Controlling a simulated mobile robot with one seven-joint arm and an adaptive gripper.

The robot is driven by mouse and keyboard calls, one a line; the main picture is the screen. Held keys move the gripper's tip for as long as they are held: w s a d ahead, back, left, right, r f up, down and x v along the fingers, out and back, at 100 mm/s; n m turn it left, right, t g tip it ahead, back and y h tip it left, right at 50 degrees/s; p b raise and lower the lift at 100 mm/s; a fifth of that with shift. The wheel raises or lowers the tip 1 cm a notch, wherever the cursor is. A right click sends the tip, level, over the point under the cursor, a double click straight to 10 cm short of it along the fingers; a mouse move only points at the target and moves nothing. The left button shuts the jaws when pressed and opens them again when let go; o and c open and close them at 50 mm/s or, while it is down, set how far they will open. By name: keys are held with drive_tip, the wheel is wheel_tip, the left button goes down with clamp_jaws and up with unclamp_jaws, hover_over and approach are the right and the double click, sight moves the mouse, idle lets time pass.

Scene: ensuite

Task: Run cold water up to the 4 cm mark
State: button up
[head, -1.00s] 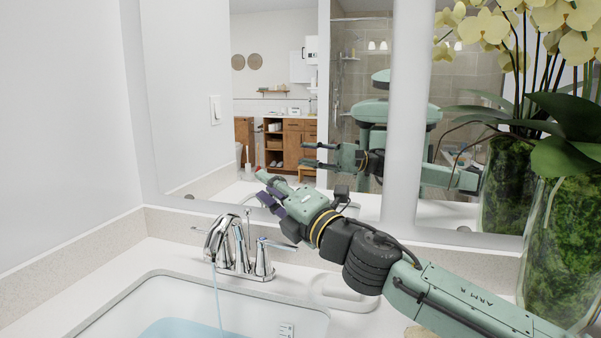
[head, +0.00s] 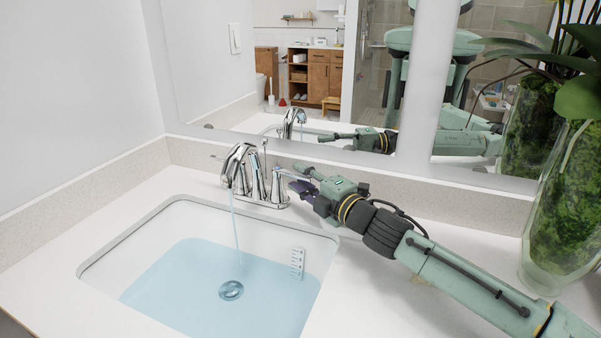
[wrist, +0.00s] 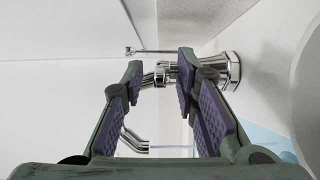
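A chrome faucet (head: 258,180) with two lever handles stands behind the sink basin (head: 205,217). A thin water stream (head: 236,225) runs from its spout. Pale blue water (head: 190,285) covers the basin floor and the drain (head: 231,290). A small white scale (head: 297,263) is on the basin's right wall; its lower part meets the water, and its numbers are too small to read. My gripper (head: 300,182) is at the faucet's right handle (head: 288,172). In the wrist view, my gripper (wrist: 160,75) is open, with the chrome handle (wrist: 165,72) between its fingertips; contact is unclear.
A mirror (head: 300,120) behind the counter reflects the faucet and my arm. A glass vase (head: 558,220) with moss and a plant stands at the right. The counter left of the basin (head: 130,215) is clear.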

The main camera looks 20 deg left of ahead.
drive_tip(key=shift+w+a, duration=0.3)
drive_tip(key=shift+a, duration=0.15)
clamp_jaws()
idle(0.7)
